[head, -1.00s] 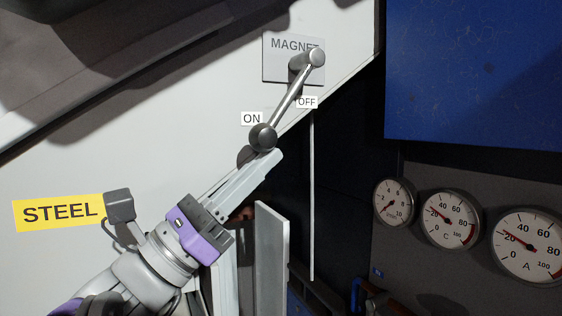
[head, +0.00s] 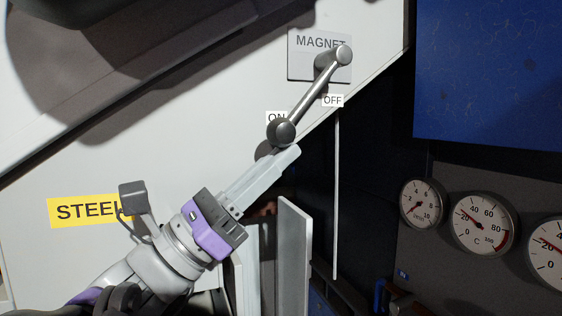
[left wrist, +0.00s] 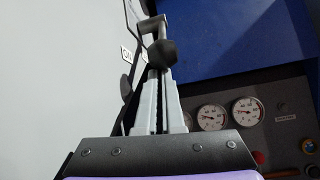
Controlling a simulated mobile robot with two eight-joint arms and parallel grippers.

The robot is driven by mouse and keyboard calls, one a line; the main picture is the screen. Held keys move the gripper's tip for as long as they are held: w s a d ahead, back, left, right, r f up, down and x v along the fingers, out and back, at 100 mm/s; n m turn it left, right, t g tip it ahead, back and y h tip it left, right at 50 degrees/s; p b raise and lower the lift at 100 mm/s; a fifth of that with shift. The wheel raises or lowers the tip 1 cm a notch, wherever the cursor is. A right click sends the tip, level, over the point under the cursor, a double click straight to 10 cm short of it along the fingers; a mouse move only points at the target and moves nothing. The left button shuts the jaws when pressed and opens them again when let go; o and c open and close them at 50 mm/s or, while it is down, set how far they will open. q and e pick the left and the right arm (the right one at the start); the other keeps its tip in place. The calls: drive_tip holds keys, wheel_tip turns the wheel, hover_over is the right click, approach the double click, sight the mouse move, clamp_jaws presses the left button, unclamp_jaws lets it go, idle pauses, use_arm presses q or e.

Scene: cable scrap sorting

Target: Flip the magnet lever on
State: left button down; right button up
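The magnet lever (head: 308,93) is a metal arm with a dark round knob (head: 281,131). It pivots at the MAGNET plate (head: 303,67) and slants down to the left. The knob partly covers the ON label (head: 272,117); the OFF label (head: 333,101) is to the right of the arm. My left gripper (head: 288,153) is shut, its fingertips at the lower right of the knob, seemingly touching it. In the left wrist view the knob (left wrist: 162,53) overlaps the tips of the left gripper (left wrist: 158,75), with only a thin gap between the fingers. My right gripper is not in view.
The white panel (head: 180,165) carries a yellow STEEL label (head: 80,209) at lower left. A thin pale rod (head: 336,200) hangs right of the lever. Gauges (head: 484,224) and a blue panel (head: 490,70) are at the right. A light upright plate (head: 295,255) stands below the fingers.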

use_arm(q)
drive_tip(key=b+v, duration=0.2)
drive_tip(key=v, duration=0.9)
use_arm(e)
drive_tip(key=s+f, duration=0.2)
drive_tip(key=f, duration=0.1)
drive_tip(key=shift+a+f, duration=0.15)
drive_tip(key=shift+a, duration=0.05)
use_arm(q)
drive_tip(key=shift+d+r, duration=0.1)
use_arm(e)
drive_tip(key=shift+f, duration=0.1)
